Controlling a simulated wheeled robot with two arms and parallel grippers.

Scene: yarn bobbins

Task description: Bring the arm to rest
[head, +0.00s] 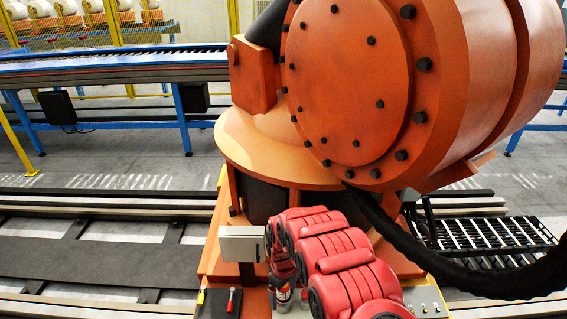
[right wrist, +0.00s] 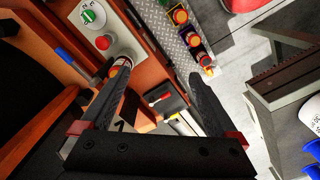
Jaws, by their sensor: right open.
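My right arm (head: 345,265), red with dark joint rings, reaches up from the bottom middle of the head view. It is bent in front of a big orange industrial machine (head: 345,85). My left gripper is not in view.
A dark pad (head: 219,302) with small tools lies at the machine's base, beside a grey box (head: 241,244). Red and green buttons (right wrist: 94,15) sit near the fingers. A thick black cable (head: 465,275) hangs at right. A blue-framed conveyor (head: 110,68) runs behind.

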